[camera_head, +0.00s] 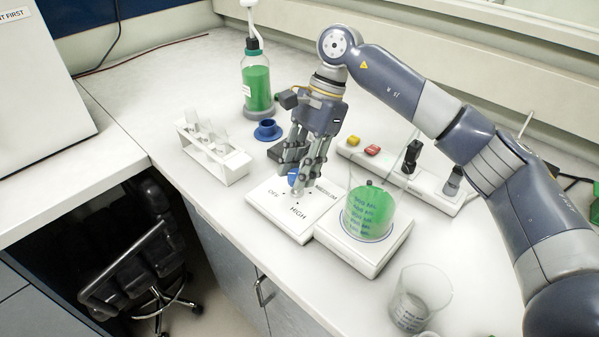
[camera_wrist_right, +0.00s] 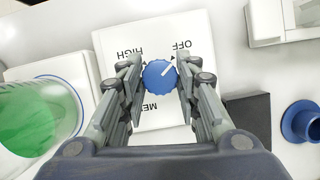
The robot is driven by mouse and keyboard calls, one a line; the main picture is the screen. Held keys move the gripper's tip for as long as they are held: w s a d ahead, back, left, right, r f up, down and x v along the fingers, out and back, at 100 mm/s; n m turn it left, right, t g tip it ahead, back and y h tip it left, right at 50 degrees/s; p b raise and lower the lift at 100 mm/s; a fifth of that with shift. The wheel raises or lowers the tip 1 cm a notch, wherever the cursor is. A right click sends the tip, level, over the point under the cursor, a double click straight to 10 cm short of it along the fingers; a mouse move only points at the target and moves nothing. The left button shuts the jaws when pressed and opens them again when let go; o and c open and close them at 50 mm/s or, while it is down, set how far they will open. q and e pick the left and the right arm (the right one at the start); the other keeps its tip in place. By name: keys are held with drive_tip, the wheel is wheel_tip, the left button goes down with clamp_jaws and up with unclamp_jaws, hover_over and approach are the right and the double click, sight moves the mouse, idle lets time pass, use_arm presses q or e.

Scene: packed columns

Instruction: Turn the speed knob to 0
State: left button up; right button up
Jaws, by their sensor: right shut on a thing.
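The speed knob is a round blue dial (camera_wrist_right: 160,74) with a white line, on a white control plate (camera_head: 273,218) labelled OFF, MEDIUM and HIGH; I see no 0. In the right wrist view the line points up and right, to the OFF side. My right gripper (camera_head: 305,188) reaches down over the plate, its fingers on both sides of the knob. It is shut on the knob, which is mostly hidden in the head view, where a bit of blue (camera_head: 293,177) shows between the fingers. My left gripper is not in view.
A beaker of green liquid (camera_head: 368,209) stands on a white base (camera_head: 370,257) beside the plate. An empty beaker (camera_head: 418,297), tube rack (camera_head: 212,152), blue cup (camera_head: 267,130), green bottle (camera_head: 257,86) and power strip (camera_head: 420,184) stand around. The bench's front edge is close to the plate.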

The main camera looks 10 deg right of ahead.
drive_tip(key=shift+w+n, duration=0.1)
drive_tip(key=shift+n, duration=0.5)
drive_tip(key=o, duration=1.1)
drive_tip(key=shift+c, duration=0.2)
drive_tip(key=v, duration=1.2)
drive_tip(key=shift+w, duration=0.3)
drive_tip(key=shift+a+g, duration=0.15)
drive_tip(key=shift+g, duration=0.15)
